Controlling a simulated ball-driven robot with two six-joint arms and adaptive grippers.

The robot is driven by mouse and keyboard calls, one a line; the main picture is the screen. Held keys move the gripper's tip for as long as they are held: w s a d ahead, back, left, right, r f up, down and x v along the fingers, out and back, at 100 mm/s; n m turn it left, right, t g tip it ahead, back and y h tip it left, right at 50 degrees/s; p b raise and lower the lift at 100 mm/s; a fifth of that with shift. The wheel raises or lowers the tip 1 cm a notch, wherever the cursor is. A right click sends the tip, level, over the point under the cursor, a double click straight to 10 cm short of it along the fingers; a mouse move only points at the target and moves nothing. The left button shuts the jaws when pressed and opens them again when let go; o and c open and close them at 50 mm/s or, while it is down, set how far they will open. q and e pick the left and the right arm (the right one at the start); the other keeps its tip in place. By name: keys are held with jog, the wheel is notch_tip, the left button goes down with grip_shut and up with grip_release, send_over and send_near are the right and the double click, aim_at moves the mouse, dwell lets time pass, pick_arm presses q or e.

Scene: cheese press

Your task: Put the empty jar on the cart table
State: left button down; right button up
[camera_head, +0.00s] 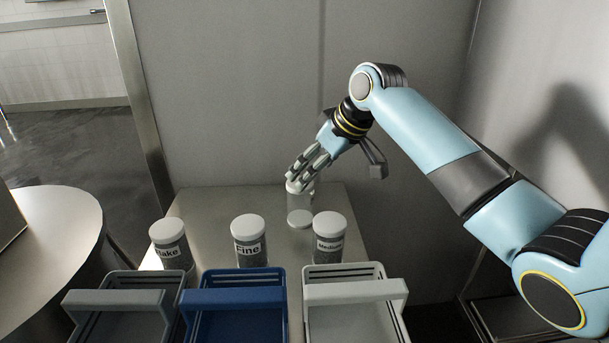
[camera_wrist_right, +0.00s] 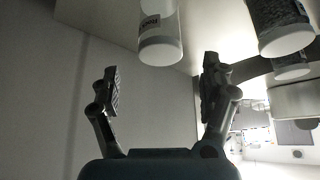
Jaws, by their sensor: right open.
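A pale, clear-looking jar (camera_head: 299,203) stands toward the back of the grey table (camera_head: 215,205), behind the labelled jars. A white disc shows low in front of it; I cannot tell if it is part of the jar. My right gripper (camera_head: 303,176) is just above and behind this jar, and its fingers overlap the jar's top. In the right wrist view, my right gripper (camera_wrist_right: 160,88) is open with nothing between its fingers. A jar with a white lid and small label (camera_wrist_right: 158,35) is just beyond the fingertips. My left gripper is out of view.
Filled jars labelled Flake (camera_head: 172,245), Fine (camera_head: 249,242) and Medium (camera_head: 329,240) stand in a row nearer me. A grey bin (camera_head: 115,300), blue bin (camera_head: 235,298) and white bin (camera_head: 355,290) are in front. A round table (camera_head: 70,225) is at left. A wall closes the back.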

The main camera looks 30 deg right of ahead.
jog(key=shift+p+v, duration=0.45)
jog(key=shift+v, duration=1.85)
